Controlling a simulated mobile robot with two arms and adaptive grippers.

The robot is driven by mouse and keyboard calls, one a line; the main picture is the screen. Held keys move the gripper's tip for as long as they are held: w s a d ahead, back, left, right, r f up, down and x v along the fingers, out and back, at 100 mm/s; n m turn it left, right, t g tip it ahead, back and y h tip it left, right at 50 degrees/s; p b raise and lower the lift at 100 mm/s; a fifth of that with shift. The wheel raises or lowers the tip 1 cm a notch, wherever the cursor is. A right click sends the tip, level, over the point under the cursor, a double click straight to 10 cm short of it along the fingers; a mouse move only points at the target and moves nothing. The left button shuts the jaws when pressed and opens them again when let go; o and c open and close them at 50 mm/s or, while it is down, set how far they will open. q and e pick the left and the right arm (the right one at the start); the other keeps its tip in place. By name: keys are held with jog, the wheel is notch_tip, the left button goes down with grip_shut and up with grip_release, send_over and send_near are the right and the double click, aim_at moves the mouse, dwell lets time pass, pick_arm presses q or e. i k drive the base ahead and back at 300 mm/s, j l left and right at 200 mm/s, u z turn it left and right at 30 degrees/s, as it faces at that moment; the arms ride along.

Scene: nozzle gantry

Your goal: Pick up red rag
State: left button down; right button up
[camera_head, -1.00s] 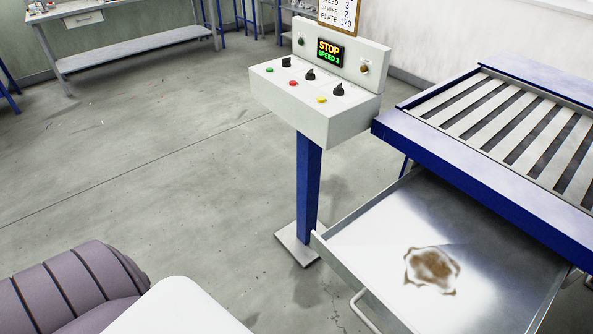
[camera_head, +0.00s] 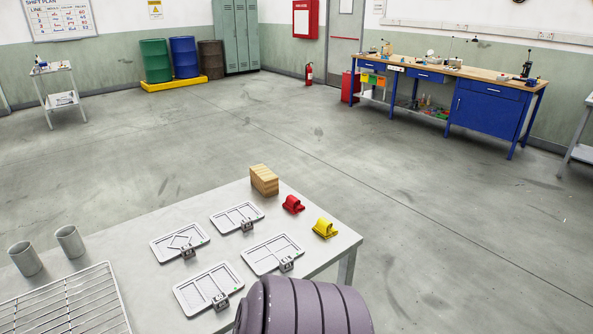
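A small red folded item (camera_head: 293,204), which looks like the red rag, lies near the right edge of the light grey table (camera_head: 152,226). A similar yellow one (camera_head: 325,228) lies just in front and to the right of it, apart from it. Neither of my grippers is in view. A ribbed grey-purple part of my own arm shows at the bottom, over the table's near right side.
A wooden block (camera_head: 264,180) stands behind the red item. Several grey trays (camera_head: 237,217) lie left of it. Two grey cups (camera_head: 69,241) and a wire rack (camera_head: 66,305) are at the table's left. Open floor surrounds the table; a blue workbench (camera_head: 486,118) stands at the far wall.

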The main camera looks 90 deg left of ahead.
aim_at(292, 203)
jog(key=u, duration=2.8)
jog(key=z, duration=3.7)
jog(key=u, duration=3.65)
jog(key=i+l+u, duration=0.25)
jog(key=u, duration=0.25)
